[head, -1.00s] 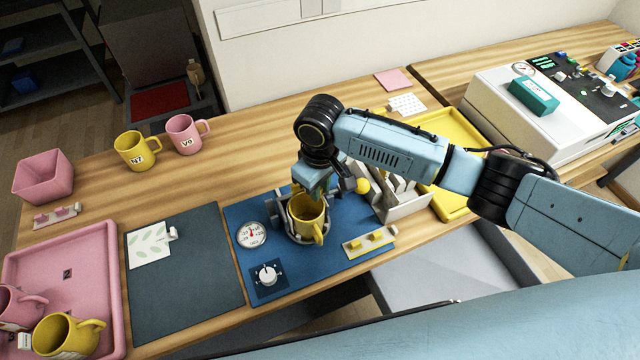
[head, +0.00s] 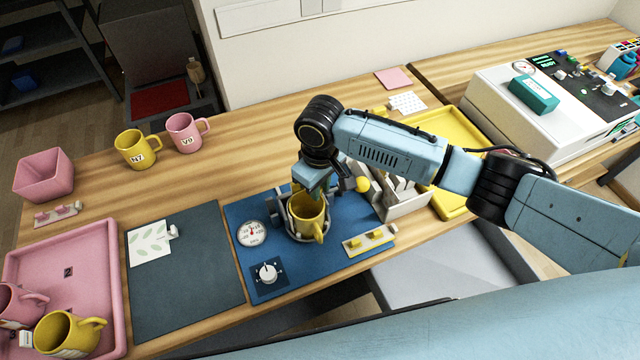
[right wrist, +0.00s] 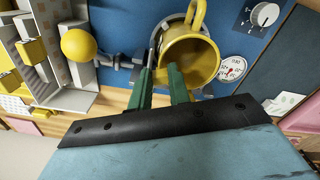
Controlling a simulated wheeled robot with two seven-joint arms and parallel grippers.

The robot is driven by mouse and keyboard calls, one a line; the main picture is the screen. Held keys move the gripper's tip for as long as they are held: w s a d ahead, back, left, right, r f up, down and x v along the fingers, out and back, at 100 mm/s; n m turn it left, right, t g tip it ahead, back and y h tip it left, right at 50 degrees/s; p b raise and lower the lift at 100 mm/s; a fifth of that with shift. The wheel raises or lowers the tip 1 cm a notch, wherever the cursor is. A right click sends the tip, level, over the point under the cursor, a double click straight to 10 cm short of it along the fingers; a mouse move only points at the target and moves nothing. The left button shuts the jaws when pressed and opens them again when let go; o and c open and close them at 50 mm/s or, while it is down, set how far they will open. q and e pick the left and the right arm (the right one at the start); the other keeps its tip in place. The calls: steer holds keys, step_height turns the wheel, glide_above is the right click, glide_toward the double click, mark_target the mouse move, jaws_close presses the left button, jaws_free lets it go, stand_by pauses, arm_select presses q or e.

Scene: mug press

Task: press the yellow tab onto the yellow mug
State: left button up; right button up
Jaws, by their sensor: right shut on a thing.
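The yellow mug (head: 307,212) stands upright in a grey ring-shaped holder on the blue mat, with its handle toward the front. In the right wrist view the mug (right wrist: 205,62) shows its open mouth and empty-looking inside. My right gripper (head: 306,188) is at the mug's far side, close to its rim. Its green fingers (right wrist: 162,78) are shut on a small yellow piece (right wrist: 161,76), which appears to be the yellow tab, against or very near the mug's outer wall. Whether it touches is hidden. My left gripper is not in view.
A yellow ball knob (head: 362,185) sits right of the holder. A gauge (head: 251,233) and a dial (head: 267,273) lie left. A strip with yellow tabs (head: 369,241) is at front right.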

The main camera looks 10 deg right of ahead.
steer(key=shift+s+f+p, duration=0.15)
steer(key=shift+f+p, duration=0.1)
steer(key=shift+p, duration=0.1)
stand_by(1.3)
steer(key=o, duration=0.8)
steer(key=shift+r, duration=0.1)
step_height(320, 180, up, 13)
steer(key=shift+r+p, duration=0.2)
steer(key=shift+p, duration=0.1)
steer(key=shift+f, duration=0.1)
